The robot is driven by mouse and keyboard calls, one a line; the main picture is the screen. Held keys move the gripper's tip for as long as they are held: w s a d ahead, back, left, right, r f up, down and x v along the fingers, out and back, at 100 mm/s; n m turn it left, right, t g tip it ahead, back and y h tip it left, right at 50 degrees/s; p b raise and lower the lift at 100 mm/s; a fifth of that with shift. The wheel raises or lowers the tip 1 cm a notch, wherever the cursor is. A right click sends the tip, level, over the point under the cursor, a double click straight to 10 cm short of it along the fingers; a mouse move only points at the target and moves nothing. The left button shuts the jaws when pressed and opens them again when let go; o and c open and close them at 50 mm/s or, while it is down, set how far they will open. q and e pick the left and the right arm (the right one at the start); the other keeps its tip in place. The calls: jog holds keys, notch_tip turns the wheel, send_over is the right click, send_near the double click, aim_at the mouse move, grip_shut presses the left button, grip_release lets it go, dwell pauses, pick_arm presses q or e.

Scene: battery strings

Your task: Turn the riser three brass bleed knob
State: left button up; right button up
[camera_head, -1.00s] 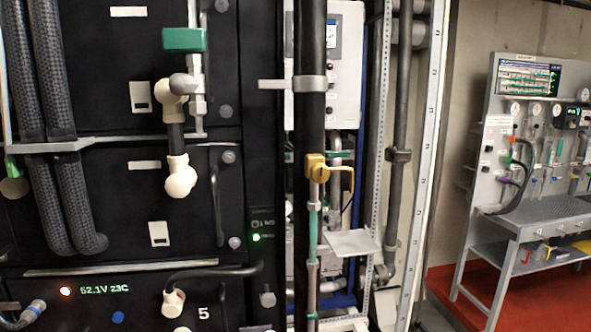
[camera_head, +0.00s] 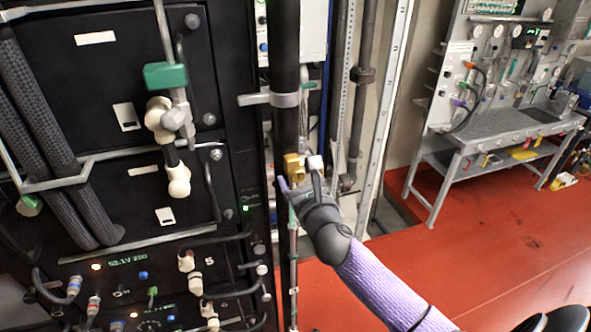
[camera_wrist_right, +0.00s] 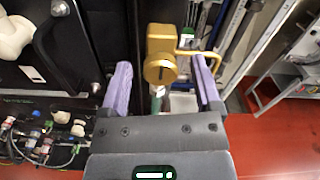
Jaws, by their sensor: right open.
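The brass bleed knob (camera_head: 292,165) sits on the dark vertical riser pipe (camera_head: 284,60), partly hidden by my right gripper in the head view. In the right wrist view the brass knob (camera_wrist_right: 160,67) shows a round face and a bent handle reaching to the right. My right gripper (camera_head: 299,180) is at the knob. In the right wrist view its two purple fingers (camera_wrist_right: 160,82) are spread, one on each side of the knob, with a gap on the left; contact with the handle side cannot be told. My left gripper is not in view.
A black battery rack (camera_head: 85,130) with hoses, white elbow fittings and cables stands to the left. A grey slotted post (camera_head: 382,120) rises to the right of the riser. A workbench (camera_head: 490,130) stands further right on open red floor (camera_head: 470,235).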

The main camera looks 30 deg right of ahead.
jog(key=shift+w+d, duration=0.15)
jog(key=shift+w, duration=0.35)
grip_shut()
